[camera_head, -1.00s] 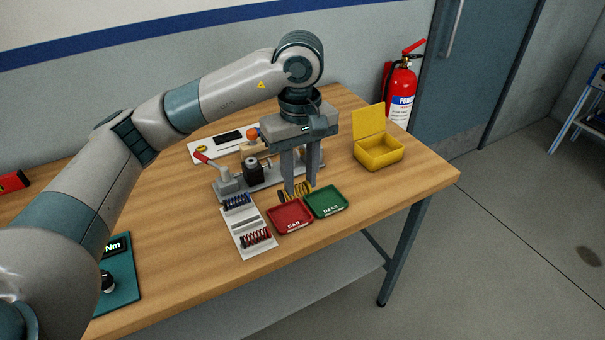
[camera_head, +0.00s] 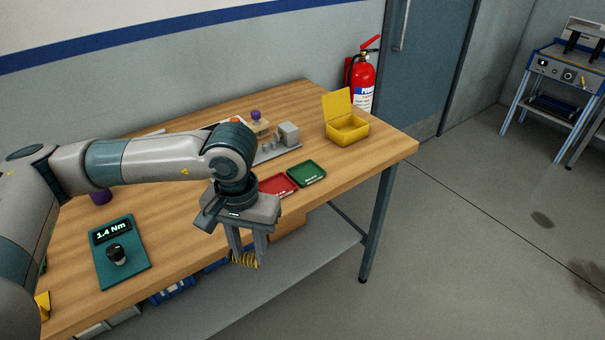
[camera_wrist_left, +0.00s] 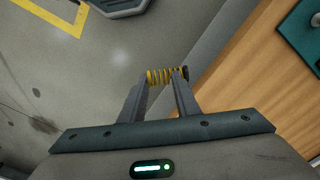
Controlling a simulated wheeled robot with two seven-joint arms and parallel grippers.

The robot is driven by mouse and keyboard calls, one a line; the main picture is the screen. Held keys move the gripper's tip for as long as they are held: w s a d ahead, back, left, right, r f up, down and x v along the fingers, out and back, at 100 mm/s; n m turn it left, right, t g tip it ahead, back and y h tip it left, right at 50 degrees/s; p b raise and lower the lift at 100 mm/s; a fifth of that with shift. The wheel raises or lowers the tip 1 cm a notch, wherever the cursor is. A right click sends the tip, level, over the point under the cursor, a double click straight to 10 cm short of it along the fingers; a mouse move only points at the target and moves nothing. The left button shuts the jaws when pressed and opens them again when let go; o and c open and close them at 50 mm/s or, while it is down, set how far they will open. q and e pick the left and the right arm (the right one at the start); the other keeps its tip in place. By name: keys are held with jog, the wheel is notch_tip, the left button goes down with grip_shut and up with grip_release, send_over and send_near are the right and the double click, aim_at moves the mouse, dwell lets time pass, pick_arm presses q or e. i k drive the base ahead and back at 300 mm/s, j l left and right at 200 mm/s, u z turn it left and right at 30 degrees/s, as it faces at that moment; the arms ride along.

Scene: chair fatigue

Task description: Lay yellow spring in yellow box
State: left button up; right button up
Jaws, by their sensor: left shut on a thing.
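My left gripper (camera_head: 247,254) is shut on the yellow spring (camera_head: 244,260). In the head view it hangs in front of the table's front edge, over the floor and lower shelf. In the left wrist view the spring (camera_wrist_left: 164,76) lies crosswise between the fingertips (camera_wrist_left: 165,80), with a dark end at its right. The yellow box (camera_head: 348,130) stands at the table's far right corner with its lid raised. The gripper is well to the left and front of the box. My right gripper is not in view.
A red tray (camera_head: 277,185) and a green tray (camera_head: 306,173) lie between the gripper and the box. A grey fixture (camera_head: 288,134) stands behind them. A teal torque unit (camera_head: 120,250) reading 1.4 Nm is at the left. The table (camera_head: 375,150) is bare in front of the box.

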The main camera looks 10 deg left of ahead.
aim_at(345, 131)
jog(key=z, duration=1.2)
jog(key=i+j, duration=0.15)
jog(key=j, duration=0.2)
jog(key=i+j, duration=0.15)
jog(key=j, duration=0.25)
jog(key=i+j, duration=0.2)
jog(key=j, duration=0.15)
jog(key=i+j, duration=0.15)
jog(key=j, duration=0.25)
